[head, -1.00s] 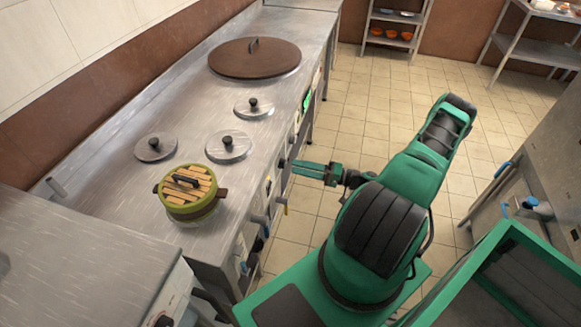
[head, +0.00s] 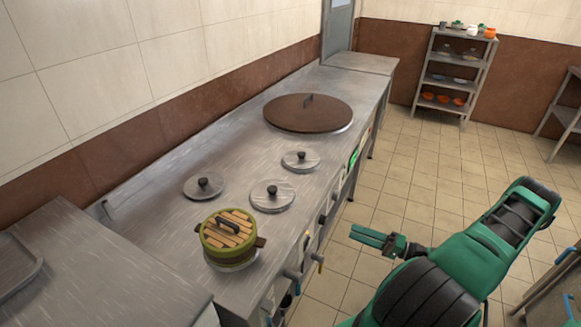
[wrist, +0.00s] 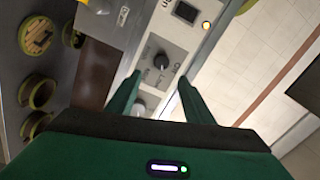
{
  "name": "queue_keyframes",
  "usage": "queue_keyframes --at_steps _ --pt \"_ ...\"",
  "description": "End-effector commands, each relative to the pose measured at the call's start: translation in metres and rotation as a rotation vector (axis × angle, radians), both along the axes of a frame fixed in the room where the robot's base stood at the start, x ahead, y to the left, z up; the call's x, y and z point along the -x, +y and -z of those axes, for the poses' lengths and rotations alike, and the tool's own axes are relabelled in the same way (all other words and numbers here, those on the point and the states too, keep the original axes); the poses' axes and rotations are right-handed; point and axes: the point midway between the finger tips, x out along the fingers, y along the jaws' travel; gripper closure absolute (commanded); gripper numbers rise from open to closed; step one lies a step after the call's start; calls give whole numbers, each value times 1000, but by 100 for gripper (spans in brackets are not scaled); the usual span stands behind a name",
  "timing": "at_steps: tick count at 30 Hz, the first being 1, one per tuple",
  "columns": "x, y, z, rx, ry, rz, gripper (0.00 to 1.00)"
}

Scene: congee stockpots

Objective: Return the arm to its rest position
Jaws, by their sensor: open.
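My gripper (head: 356,235) is open and empty in the head view. It reaches left toward the front of the steel stove counter (head: 235,160), with floor showing around it. In the wrist view, the two green fingers of my gripper (wrist: 158,84) are spread apart, with a control panel (wrist: 170,50) and its black knob showing beyond them. My green arm fills the lower right of the head view.
On the counter are a green pot (head: 232,260) with a slatted wooden lid, several round metal lids (head: 272,196) and a large brown lid (head: 308,113). A shelf rack (head: 453,78) stands at the back. Tiled floor (head: 405,170) is clear beyond my arm.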

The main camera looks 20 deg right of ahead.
Motion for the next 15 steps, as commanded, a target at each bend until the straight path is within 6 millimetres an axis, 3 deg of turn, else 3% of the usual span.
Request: queue_keyframes --at_steps 8,15 --pt "-2 3 -4 25 35 -45 53" --pt "-2 19 -23 138 206 -232 53"
